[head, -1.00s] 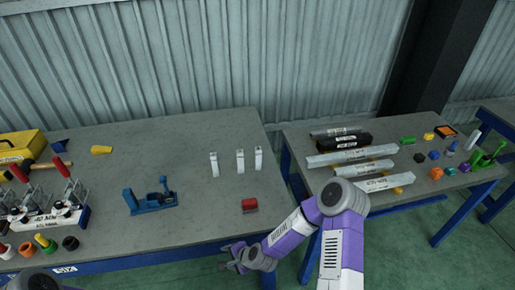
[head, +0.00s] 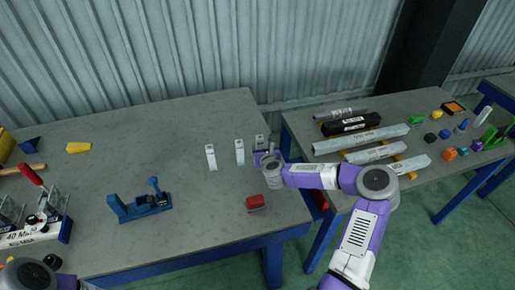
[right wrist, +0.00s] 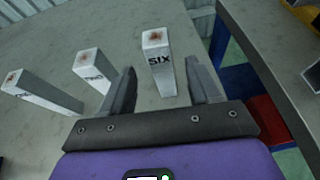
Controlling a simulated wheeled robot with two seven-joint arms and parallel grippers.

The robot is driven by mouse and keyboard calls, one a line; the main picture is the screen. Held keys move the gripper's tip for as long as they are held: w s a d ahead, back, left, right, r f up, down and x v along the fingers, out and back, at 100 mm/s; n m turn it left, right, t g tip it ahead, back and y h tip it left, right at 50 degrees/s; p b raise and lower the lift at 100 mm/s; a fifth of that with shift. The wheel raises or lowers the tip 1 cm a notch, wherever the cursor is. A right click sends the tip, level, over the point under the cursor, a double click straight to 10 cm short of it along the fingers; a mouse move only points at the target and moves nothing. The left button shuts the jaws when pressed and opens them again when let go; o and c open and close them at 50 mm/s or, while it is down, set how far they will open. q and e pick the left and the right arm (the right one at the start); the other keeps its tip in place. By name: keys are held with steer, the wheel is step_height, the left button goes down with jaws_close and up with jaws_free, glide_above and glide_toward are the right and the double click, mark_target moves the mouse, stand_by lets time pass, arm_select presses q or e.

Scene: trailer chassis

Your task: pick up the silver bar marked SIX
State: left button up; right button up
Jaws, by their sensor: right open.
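The silver bar marked SIX (right wrist: 160,64) stands upright on the left table in the right wrist view, its label facing my gripper. In the head view it is the rightmost of three upright bars (head: 259,141), its lower part hidden behind my right gripper (head: 265,157). In the right wrist view my right gripper (right wrist: 160,72) is open, one finger on each side of the bar. I see gaps between bar and fingers. Two more silver bars, one with a partly readable label (right wrist: 92,68) and one further left (right wrist: 40,92), stand outside the fingers. My left gripper is out of view.
A red block (head: 256,202) lies near the table's front edge. A blue tool (head: 140,205) and clamps (head: 40,210) are further left. The right table (head: 400,140) holds long bars and several small coloured parts, across a gap.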

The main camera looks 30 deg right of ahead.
mark_target(260, 146)
steer(key=shift+f+b+x, duration=0.2)
steer(key=shift+f+x, duration=0.05)
steer(key=shift+x, duration=1.2)
steer(key=shift+f+b+x, duration=0.2)
steer(key=shift+x, duration=1.25)
steer(key=shift+s, duration=0.15)
steer(key=c, duration=1.1)
